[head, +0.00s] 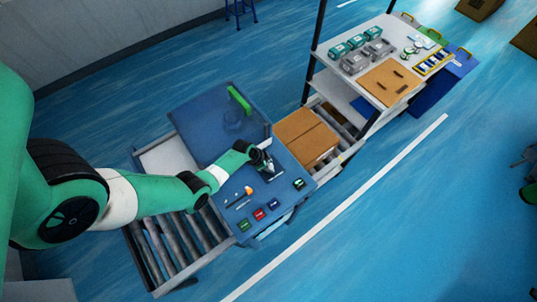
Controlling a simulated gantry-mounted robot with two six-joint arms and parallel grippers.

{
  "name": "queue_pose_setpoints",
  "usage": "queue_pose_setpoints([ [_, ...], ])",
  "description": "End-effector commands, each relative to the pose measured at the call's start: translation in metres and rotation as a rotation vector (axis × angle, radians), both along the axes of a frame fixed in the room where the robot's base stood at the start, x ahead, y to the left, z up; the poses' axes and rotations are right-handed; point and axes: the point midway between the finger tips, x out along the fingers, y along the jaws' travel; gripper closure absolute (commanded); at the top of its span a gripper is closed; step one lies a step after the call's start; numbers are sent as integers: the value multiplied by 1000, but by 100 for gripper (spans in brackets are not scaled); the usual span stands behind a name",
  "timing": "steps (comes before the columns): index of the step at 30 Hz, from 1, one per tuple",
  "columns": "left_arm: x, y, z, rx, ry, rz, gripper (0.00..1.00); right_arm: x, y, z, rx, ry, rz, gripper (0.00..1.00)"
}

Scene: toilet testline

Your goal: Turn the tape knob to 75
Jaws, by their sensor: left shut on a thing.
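A blue machine (204,118) stands in the middle, with a sloping control panel (284,202) on its front right. My left gripper (269,172) reaches down to the upper part of this panel and is shut on the tape knob there. The gripper covers the knob, so its dial and setting cannot be read. An orange-tipped part (248,190) lies on the panel to the left of the gripper. My right gripper is not in view.
Green (244,225), red (259,215) and blue (273,204) buttons line the panel's front edge. Another small dark green control (299,184) sits right of the gripper. A roller conveyor (175,250) and cardboard box (306,138) flank the machine; a loaded shelf (343,76) stands behind.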

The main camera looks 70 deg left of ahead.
Motion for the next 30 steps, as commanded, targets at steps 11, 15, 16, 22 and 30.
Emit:
queue_pose_setpoints([
  [11, 0, 2, 0, 1, 2, -231, 100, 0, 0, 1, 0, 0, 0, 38],
  [15, 0, 2, 0, 3, 3, -272, 100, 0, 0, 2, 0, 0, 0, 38],
  [16, 0, 2, 0, 3, 3, -277, 100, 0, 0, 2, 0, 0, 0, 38],
  [22, 0, 2, -1, 3, 3, -296, 100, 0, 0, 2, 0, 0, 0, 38],
  [30, -1, 2, -1, 3, 3, -296, 100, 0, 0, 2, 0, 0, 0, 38],
])
